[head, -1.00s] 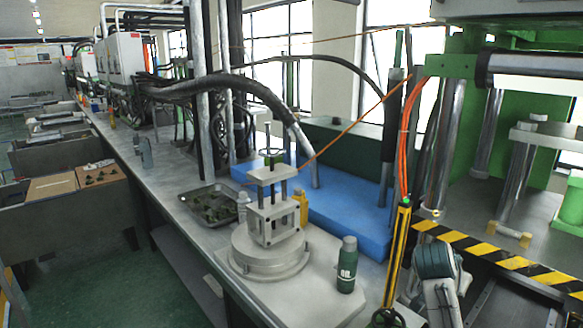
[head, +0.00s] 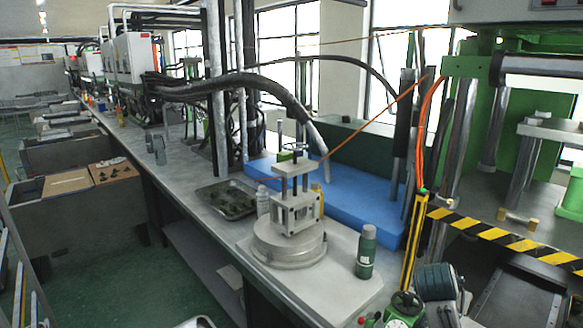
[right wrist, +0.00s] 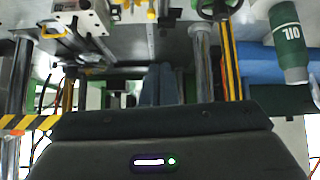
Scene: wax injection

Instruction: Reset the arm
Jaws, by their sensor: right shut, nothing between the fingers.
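My right gripper (right wrist: 159,68) shows in the right wrist view as two dark fingers side by side above its dark body. It is shut and empty, and apart from the green oil bottle (right wrist: 290,42) at the upper right of that view. In the head view the oil bottle (head: 366,252) stands upright on the bench, right of the wax injection fixture (head: 294,212) with its round base. My left gripper is out of sight.
A long grey bench (head: 180,160) runs to the back left. A metal tray (head: 228,198) of small dark parts lies behind the fixture, next to a blue block (head: 340,192). A yellow-black striped barrier (head: 500,237) borders the green press (head: 450,108) at right. Green floor is open at left.

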